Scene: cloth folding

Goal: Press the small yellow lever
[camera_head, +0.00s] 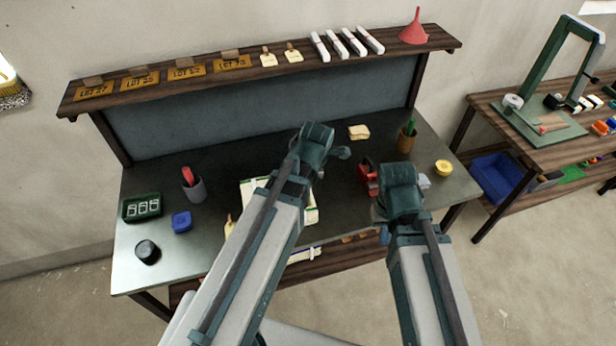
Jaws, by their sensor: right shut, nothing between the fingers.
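I cannot pick out a small yellow lever for certain. A small round yellow object (443,168) sits at the right end of the workbench, but its shape is too small to tell. My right gripper (380,212) is low over the right half of the bench, just below a red device (367,178). It is shut and empty; my own wrist hides most of it. My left gripper (340,153) is over the middle of the bench, with its fingers too hidden to read. My arms cover part of the bench and of the red device.
The grey workbench (140,262) holds a green tray (142,207), a blue box (181,222), a black round object (147,251), a cup (195,189), papers (311,214) and a brown pot (406,141). A shelf (110,100) runs behind. A second table (487,105) stands right.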

